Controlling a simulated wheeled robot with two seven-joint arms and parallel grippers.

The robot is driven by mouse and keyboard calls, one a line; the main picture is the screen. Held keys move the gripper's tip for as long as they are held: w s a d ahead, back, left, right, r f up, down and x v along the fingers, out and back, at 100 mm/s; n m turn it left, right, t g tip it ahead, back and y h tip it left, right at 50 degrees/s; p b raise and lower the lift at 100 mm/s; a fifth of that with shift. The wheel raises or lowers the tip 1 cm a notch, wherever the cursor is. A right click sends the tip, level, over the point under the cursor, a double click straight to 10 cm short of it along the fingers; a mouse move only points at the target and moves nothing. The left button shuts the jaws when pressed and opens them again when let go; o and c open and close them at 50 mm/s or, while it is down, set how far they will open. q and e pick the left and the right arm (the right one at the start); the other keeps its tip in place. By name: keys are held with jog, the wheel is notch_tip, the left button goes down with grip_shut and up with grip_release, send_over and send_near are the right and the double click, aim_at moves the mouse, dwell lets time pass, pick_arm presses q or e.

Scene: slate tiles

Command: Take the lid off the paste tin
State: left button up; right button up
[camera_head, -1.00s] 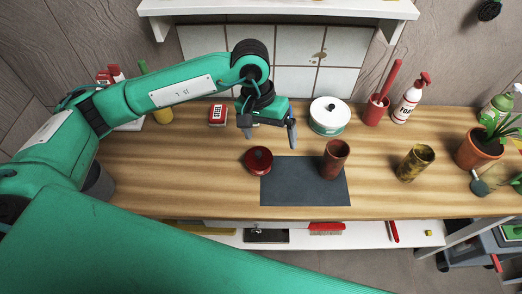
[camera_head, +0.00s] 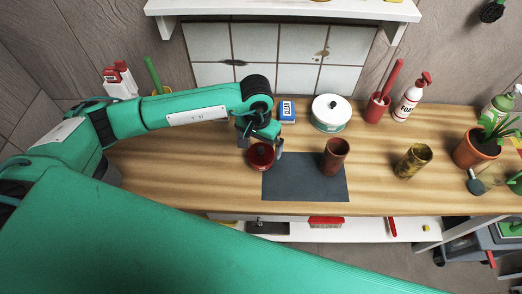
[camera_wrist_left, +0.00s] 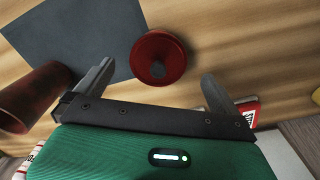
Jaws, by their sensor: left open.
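A round red lidded vessel, which looks like the paste tin (camera_head: 262,163), stands on the wooden worktop at the left edge of the dark mat. It also shows in the left wrist view (camera_wrist_left: 146,50), with a dark knob (camera_wrist_left: 158,69) in the middle of its red lid. My left gripper (camera_head: 262,143) is open and empty above it and partly covers it in the head view. In the left wrist view the knob lies between the two fingers (camera_wrist_left: 159,71); contact does not show. My right gripper is out of view.
The dark mat (camera_head: 300,185) carries a reddish-brown cup (camera_head: 335,157). Behind stand a white lidded pot (camera_head: 330,117) and a blue box (camera_head: 287,111). A mottled yellow can (camera_head: 413,161) stands to the right. The worktop between cup and can is clear.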

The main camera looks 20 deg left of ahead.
aim_at(260, 150)
pick_arm(q)
jog(key=shift+s+d+f+p, duration=0.15)
jog(key=shift+f+p, duration=0.3)
jog(key=shift+f, duration=1.25)
jog(key=c, duration=1)
jog(key=shift+r, duration=0.1)
